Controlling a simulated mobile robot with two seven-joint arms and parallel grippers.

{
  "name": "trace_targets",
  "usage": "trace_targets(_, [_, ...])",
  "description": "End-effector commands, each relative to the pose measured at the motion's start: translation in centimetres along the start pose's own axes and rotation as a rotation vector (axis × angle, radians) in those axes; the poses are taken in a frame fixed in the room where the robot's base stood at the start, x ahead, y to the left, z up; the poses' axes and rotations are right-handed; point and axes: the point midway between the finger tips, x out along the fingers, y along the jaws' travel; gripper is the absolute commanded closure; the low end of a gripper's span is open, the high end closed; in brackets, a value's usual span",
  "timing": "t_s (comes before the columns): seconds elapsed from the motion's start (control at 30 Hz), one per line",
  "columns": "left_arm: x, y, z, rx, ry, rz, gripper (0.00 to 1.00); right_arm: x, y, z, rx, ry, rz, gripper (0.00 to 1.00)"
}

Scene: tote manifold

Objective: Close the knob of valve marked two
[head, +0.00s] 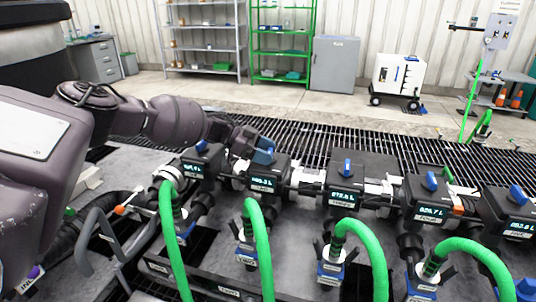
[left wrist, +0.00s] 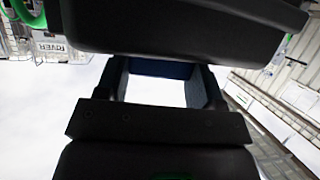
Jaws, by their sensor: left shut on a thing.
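The second valve from the left (head: 262,182) is a dark box with a lit display, in the row of similar valves. My left gripper (head: 261,152) comes in from the left and is shut at the top of this valve, where its knob sits. Blue shows at the fingertips; I cannot tell knob from finger pad there, and the knob's angle is hidden. In the left wrist view, the dark gripper (left wrist: 160,85) fills the middle, with blue inner faces. My right gripper is not in view.
Neighbouring valves have blue knobs, at the left (head: 202,146) and right (head: 347,167). Green hoses (head: 263,245) arch up in front of the row. A grey bent handle (head: 95,235) stands at the left. Floor grating (head: 330,138) lies behind.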

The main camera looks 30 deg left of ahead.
Motion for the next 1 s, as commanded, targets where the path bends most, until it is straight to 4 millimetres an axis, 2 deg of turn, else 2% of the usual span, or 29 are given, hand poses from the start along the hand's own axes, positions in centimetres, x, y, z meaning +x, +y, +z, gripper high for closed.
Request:
trace_targets(0.03, [0.29,-0.08,0.50,0.004,-0.001,0.026,0.62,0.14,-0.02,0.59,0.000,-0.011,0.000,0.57])
trace_targets(0.2, [0.22,-0.11,0.34,0.035,0.000,0.095,0.62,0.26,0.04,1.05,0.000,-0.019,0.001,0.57])
trace_targets(0.87, [0.11,-0.06,-0.07,0.061,0.003,0.148,0.62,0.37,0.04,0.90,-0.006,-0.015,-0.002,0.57])
trace_targets(0.9, [0.12,-0.06,-0.07,0.061,0.003,0.148,0.34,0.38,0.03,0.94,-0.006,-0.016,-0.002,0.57])
trace_targets(1.0, [0.11,-0.07,-0.08,0.061,0.003,0.147,0.18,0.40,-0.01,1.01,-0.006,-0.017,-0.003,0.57])
